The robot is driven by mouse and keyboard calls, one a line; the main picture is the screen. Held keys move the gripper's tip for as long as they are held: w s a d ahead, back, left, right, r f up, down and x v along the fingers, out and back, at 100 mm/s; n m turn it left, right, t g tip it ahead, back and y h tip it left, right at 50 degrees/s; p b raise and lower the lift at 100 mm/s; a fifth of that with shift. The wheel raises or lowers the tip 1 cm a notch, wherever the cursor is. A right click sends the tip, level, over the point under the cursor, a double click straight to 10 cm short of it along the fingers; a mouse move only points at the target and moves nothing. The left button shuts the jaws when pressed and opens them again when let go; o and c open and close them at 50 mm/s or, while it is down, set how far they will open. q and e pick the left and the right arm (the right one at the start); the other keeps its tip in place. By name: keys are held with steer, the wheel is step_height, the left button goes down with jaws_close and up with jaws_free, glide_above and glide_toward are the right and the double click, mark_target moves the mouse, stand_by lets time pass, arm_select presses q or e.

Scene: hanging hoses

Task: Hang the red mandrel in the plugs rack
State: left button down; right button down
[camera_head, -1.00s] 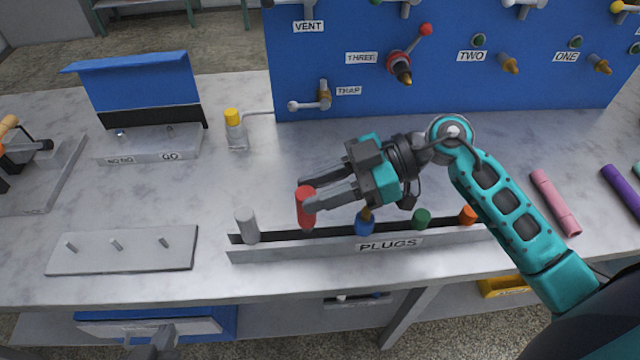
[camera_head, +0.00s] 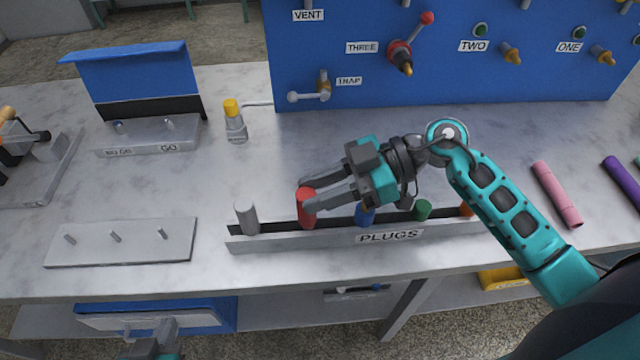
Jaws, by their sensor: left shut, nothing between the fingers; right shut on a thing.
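The red mandrel (camera_head: 306,216) stands upright in the jaws of my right gripper (camera_head: 308,200), which is shut on its upper part. Its lower end is at the dark slot of the plugs rack (camera_head: 330,246), between the white plug (camera_head: 246,217) and the blue plug (camera_head: 365,216). I cannot tell whether it rests in the slot or hovers just over it. My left gripper (camera_head: 160,328) is low at the bottom edge, in front of the table, shut and empty, and partly cut off.
A green plug (camera_head: 422,209) and a mostly hidden orange plug (camera_head: 466,209) sit further right in the rack. A plate with pegs (camera_head: 120,247) lies left of it. A yellow-topped fitting (camera_head: 234,120) and the blue panel (camera_head: 440,75) stand behind. A pink rod (camera_head: 556,194) lies right of my arm.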

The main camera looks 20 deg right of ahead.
steer(key=shift+f, duration=0.5)
steer(key=c, duration=0.8)
jaws_free()
steer(key=shift+o, duration=0.2)
step_height(320, 180, up, 20)
steer(key=shift+p, duration=0.4)
steer(key=shift+s+f, duration=0.1)
